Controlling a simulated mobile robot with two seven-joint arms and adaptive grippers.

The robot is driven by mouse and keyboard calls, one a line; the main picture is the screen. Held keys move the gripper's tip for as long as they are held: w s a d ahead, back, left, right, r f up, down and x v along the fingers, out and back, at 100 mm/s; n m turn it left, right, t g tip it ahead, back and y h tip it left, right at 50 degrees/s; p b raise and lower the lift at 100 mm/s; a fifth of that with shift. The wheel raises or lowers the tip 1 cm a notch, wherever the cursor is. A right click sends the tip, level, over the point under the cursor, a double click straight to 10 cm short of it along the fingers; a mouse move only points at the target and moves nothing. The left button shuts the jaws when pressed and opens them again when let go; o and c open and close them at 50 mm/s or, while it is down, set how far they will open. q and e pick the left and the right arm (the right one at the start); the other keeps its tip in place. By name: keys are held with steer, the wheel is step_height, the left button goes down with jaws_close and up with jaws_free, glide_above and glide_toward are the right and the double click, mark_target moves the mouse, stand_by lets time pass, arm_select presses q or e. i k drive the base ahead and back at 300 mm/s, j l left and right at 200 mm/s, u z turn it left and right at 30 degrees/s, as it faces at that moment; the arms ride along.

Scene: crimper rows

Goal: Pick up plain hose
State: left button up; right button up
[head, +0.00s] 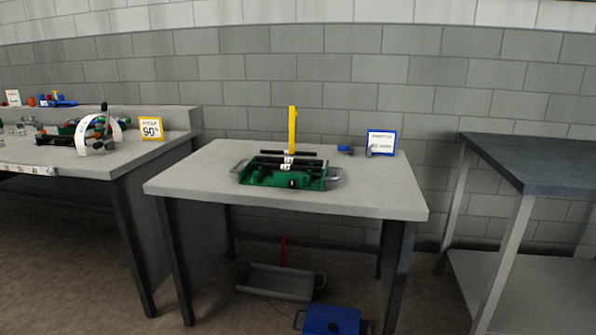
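Several black hose-like rods (273,165) lie across a green tray (259,179) with grey side handles, on the middle table. One dark rod lies across the back of the tray. A white band or label shows near the middle of the rods. At this distance I cannot tell which hose is the plain one. Neither of my grippers is in view.
A yellow post (292,130) stands behind the tray. A small blue item (345,149) and a blue-framed sign (381,142) are at the back right of the grey table (205,180). A grey bin (275,283) and a blue box (332,320) are on the floor below. Benches stand left and right.

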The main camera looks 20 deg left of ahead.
mark_target(263, 151)
steer(key=i+j+u, duration=0.1)
steer(key=i+j, duration=0.5)
steer(key=j, duration=0.2)
steer(key=i+j+u, duration=0.1)
steer(key=i+j, duration=0.6)
